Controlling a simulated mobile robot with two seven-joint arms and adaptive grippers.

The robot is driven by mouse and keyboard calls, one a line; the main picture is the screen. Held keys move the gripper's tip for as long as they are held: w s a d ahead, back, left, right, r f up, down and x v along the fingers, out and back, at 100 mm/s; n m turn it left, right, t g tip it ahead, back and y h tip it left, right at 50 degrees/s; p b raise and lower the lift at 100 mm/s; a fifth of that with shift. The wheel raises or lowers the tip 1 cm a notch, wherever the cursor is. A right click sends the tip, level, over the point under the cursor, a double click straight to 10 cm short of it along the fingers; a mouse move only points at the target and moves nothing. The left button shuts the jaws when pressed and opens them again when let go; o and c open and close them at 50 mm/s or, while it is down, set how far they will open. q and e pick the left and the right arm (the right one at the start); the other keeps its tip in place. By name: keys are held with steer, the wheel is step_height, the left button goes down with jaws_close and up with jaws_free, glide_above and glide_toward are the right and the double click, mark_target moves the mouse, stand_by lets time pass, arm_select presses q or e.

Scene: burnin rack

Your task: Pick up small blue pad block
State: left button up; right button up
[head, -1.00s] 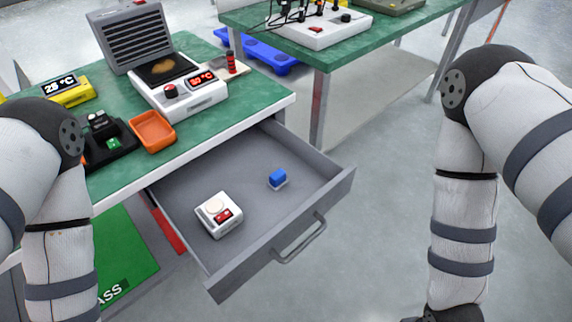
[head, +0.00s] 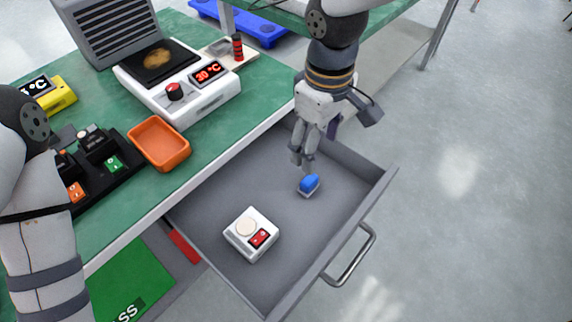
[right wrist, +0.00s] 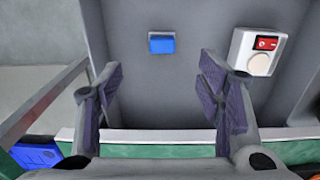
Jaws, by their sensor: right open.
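The small blue pad block (head: 309,184) lies on the floor of the open grey drawer (head: 275,283), with a pale underside edge showing. My right gripper (head: 302,165) hangs over the drawer, just behind and above the block in the head view. In the right wrist view the blue block (right wrist: 162,44) shows between and beyond the two open fingers of my right gripper (right wrist: 160,85), apart from them. Nothing is between the fingers. My left arm shows at the left edge of the head view, but its gripper is out of view.
A white device (head: 251,234) with a round pad and red switch sits in the drawer, left of the block. On the green table stand an orange tray (head: 159,143) and a white hot plate (head: 190,100).

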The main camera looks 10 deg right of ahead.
mark_target(313, 181)
steer(key=f, duration=0.4)
steer(key=f+b, duration=0.1)
steer(key=f, duration=0.7)
steer(key=shift+s, duration=0.3)
arm_select(q)
steer(key=shift+s+d+f+g, duration=0.15)
steer(key=shift+s+f+g, duration=0.15)
steer(key=shift+s+f, duration=0.75)
arm_select(e)
steer(key=c, duration=1.1)
